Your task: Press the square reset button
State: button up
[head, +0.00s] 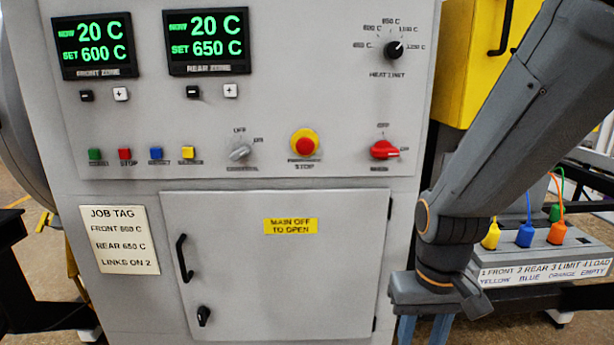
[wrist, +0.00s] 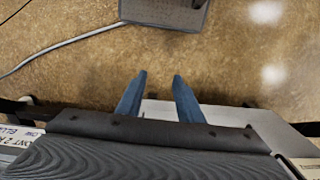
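The square reset button is the blue one (head: 156,153) in the row of small square buttons on the grey furnace panel in the head view. Its label is blurred but seems to read RESET. It sits between the red stop button (head: 125,154) and a yellow button (head: 187,153). My gripper (head: 423,331) is low at the right, well away from the button, with its blue fingers pointing down and cut off by the frame's bottom edge. In the wrist view my gripper (wrist: 160,76) is open and empty above the floor. The button is not in the wrist view.
A green button (head: 95,154), a grey rotary switch (head: 240,152), a red-and-yellow stop knob (head: 305,144) and a red switch (head: 384,150) share the panel. A door (head: 270,285) with a black handle (head: 184,258) lies below. A plug box (head: 545,262) stands at right.

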grip_shut()
dwell(1.5)
